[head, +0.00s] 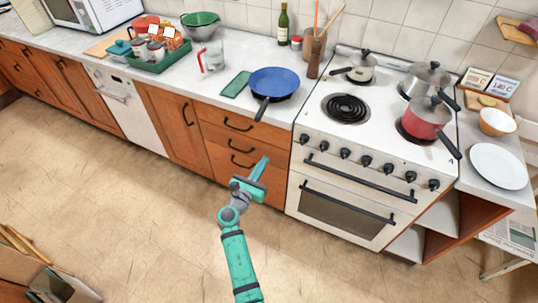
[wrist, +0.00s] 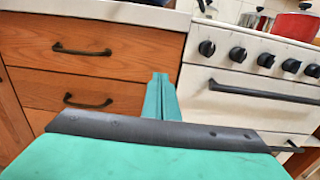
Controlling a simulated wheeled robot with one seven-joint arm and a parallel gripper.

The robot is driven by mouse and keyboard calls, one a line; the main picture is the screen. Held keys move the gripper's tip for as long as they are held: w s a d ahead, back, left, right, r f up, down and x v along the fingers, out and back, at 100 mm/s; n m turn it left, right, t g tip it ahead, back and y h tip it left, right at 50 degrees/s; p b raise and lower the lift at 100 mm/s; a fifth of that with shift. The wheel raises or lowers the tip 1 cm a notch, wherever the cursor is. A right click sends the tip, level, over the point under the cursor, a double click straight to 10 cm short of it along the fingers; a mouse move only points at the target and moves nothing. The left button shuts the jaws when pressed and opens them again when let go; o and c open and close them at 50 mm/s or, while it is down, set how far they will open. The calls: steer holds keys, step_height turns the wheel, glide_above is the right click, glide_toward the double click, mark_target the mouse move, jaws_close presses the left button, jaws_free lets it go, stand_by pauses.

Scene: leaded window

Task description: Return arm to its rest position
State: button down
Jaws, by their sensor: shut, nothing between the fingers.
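My gripper (head: 261,166) is teal and held out over the floor in front of the wooden drawers, a little left of the stove. In the wrist view its fingers (wrist: 161,90) are together with nothing between them. My arm reaches up from the bottom of the head view, bent at a grey joint. The gripper appears apart from the drawer fronts (head: 229,141), though the exact gap is hard to tell.
A white stove (head: 345,205) carries a red pot (head: 425,118) and other pans. A blue frying pan (head: 275,83) sits on the counter, its handle over the front edge. A cardboard box (head: 40,275) stands lower left. The floor (head: 130,210) between is clear.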

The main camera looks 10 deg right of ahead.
steer(key=shift+v, duration=0.9)
steer(key=s+a+f+m+y, duration=0.3)
steer(key=s+f+m, duration=0.1)
steer(key=s, duration=0.5)
steer(key=s+a+f+m+g+y, duration=0.1)
steer(key=s+a+f+m+y, duration=0.15)
steer(key=s+f, duration=0.4)
steer(key=s+a+f+m+y, duration=0.3)
steer(key=s+m, duration=0.1)
steer(key=s, duration=0.6)
steer(key=s+a+r+m+y, duration=0.1)
steer(key=s+a+r+m, duration=0.2)
steer(key=s, duration=0.4)
steer(key=s+r+m+y, duration=0.1)
steer(key=s+r+m, duration=0.2)
steer(key=s+m, duration=0.3)
steer(key=s+r+m+t, duration=0.2)
steer(key=s+r+m, duration=0.7)
steer(key=r, duration=0.5)
steer(key=shift+s+d+r, duration=0.4)
steer(key=shift+s, duration=0.45)
steer(key=shift+y, duration=0.25)
